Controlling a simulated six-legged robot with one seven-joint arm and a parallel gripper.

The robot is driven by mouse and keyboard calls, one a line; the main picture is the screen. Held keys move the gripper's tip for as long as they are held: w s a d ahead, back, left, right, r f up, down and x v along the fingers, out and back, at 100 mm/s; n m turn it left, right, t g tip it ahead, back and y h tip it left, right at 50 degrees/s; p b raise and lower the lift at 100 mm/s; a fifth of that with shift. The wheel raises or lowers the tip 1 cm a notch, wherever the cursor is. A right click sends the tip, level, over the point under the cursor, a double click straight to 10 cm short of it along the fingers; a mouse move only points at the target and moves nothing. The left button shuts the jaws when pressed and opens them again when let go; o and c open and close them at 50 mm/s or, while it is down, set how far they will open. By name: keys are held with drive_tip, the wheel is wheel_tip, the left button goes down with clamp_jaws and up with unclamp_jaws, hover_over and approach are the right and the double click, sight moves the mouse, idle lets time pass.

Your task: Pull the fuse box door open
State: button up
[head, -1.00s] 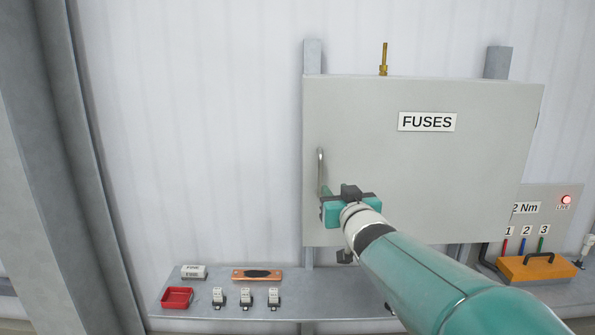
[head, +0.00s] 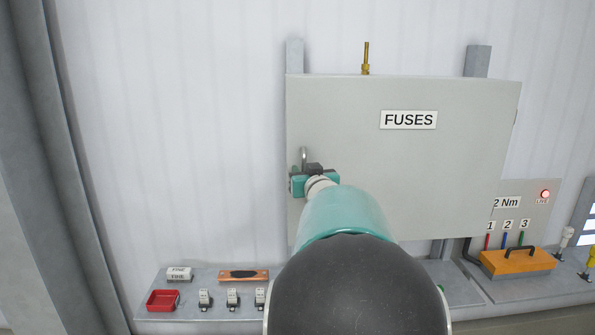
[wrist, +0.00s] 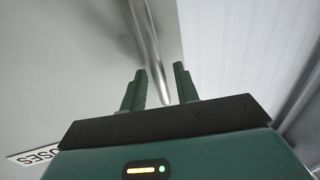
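The fuse box door (head: 450,170) is a flat grey panel with a FUSES label (head: 408,120). It looks shut. Its upright metal handle (head: 303,157) is near the door's left edge, with its lower part hidden behind my gripper (head: 305,177). In the wrist view, the handle (wrist: 148,45) runs down between the two green fingers of my gripper (wrist: 160,85). The fingers are apart, with visible gaps beside the bar, and I see no grip on it. The FUSES label also shows at lower left in the wrist view (wrist: 35,155).
A shelf below holds a red tray (head: 163,301), several small fuse-like parts and a copper-coloured plate (head: 243,275). At right are an orange box (head: 517,262) and a panel with a lit red lamp (head: 545,194). A brass fitting (head: 366,60) stands above the fuse box. The wall at left is bare.

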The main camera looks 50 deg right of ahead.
drive_tip(key=shift+w+d, duration=0.35)
drive_tip(key=shift+w, duration=0.1)
clamp_jaws()
drive_tip(key=shift+s+a, duration=0.1)
